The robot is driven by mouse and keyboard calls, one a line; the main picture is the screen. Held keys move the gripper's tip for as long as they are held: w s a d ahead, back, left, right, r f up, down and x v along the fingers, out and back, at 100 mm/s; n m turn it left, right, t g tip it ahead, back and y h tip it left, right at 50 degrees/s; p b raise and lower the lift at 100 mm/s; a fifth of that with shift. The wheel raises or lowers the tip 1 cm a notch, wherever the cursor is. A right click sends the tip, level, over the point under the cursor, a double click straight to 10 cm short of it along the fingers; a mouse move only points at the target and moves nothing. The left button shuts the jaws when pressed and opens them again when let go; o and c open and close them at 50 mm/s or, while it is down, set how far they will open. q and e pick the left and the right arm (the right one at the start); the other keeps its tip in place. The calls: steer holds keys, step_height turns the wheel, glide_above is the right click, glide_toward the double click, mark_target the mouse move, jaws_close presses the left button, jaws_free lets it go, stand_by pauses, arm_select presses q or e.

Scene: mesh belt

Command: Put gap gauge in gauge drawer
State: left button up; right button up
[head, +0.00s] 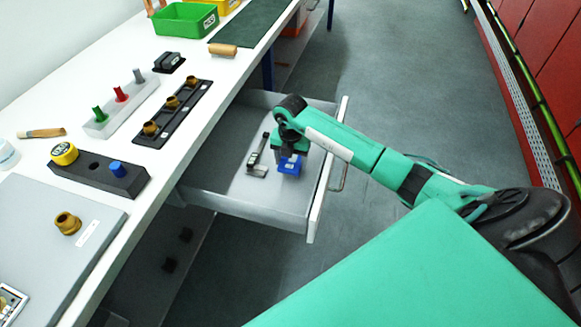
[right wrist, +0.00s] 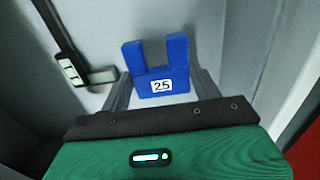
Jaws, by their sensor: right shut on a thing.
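The gap gauge is a blue U-shaped block (right wrist: 160,72) marked 25; in the head view it shows (head: 290,165) under my right gripper. My right gripper (head: 283,153) is shut on it, with a finger on each side in the right wrist view (right wrist: 160,95). The gauge drawer (head: 222,187) is pulled out from under the table, and the gripper and gauge are inside its outline, near its front. I cannot tell whether the gauge touches the drawer floor. My left gripper is not in view.
A dark and silver caliper-like tool (head: 258,160) lies in the drawer, left of the blue gauge. The white table (head: 190,130) holds a black block (head: 97,172) with yellow and blue plugs, fitting racks and a green bin (head: 185,20). The drawer's back part looks free.

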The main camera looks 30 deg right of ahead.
mark_target(290, 163)
step_height(290, 163, down, 4)
steer(key=shift+r, duration=0.2)
steer(key=shift+f, duration=0.1)
steer(key=shift+f, duration=0.1)
steer(key=o, duration=1.2)
